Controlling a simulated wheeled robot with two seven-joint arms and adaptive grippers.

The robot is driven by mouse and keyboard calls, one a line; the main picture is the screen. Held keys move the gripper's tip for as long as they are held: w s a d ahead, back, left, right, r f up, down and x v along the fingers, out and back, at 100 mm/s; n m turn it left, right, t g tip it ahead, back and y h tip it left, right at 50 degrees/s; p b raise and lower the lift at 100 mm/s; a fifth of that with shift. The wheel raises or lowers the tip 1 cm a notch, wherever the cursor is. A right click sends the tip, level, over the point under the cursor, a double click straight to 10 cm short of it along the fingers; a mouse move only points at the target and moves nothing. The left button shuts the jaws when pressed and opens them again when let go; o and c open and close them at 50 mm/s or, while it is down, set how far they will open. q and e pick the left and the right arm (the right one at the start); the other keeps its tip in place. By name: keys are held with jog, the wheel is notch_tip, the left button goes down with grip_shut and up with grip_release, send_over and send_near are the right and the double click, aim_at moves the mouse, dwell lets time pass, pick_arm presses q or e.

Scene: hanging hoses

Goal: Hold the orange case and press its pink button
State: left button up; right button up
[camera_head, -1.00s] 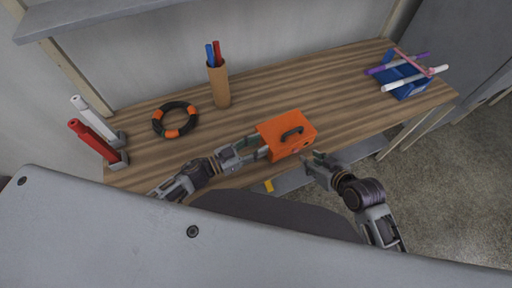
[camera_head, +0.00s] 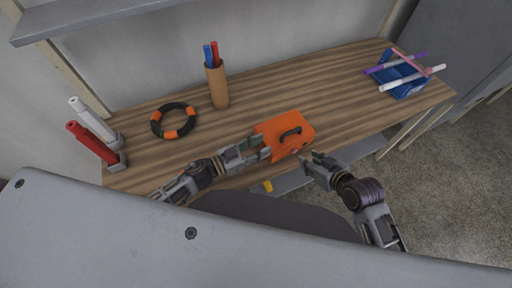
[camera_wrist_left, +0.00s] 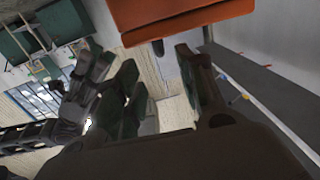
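The orange case (camera_head: 272,131), with a dark handle on its upper face, is at the front edge of the wooden table. It also fills the top of the left wrist view (camera_wrist_left: 180,18). My left gripper (camera_head: 262,148) is at the case's left side. Its fingers stand apart in the left wrist view (camera_wrist_left: 160,75), with clear space between them and the case at or just past their tips; contact is unclear. My right gripper (camera_head: 311,157) is just in front of the case's lower right edge, its finger gap too small to judge. The pink button is too small to make out.
On the table (camera_head: 300,88) are a black-orange ring (camera_head: 158,130), a brown cup (camera_head: 217,86) with pens, and red and white cylinders (camera_head: 90,143) in holders. A blue holder (camera_head: 405,86) with pens stands at the right. The back middle is clear.

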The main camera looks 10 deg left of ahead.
aim_at(284, 137)
pick_arm(q)
jog(key=shift+x, duration=5.95)
grip_shut()
jog(key=shift+f, duration=0.35)
pick_arm(e)
jog(key=shift+r, duration=0.1)
pick_arm(q)
jog(key=shift+s, duration=0.1)
pick_arm(e)
jog(key=shift+c, duration=0.3)
jog(key=c, duration=0.7)
pick_arm(q)
jog(key=shift+f, duration=0.1)
pick_arm(e)
grip_shut()
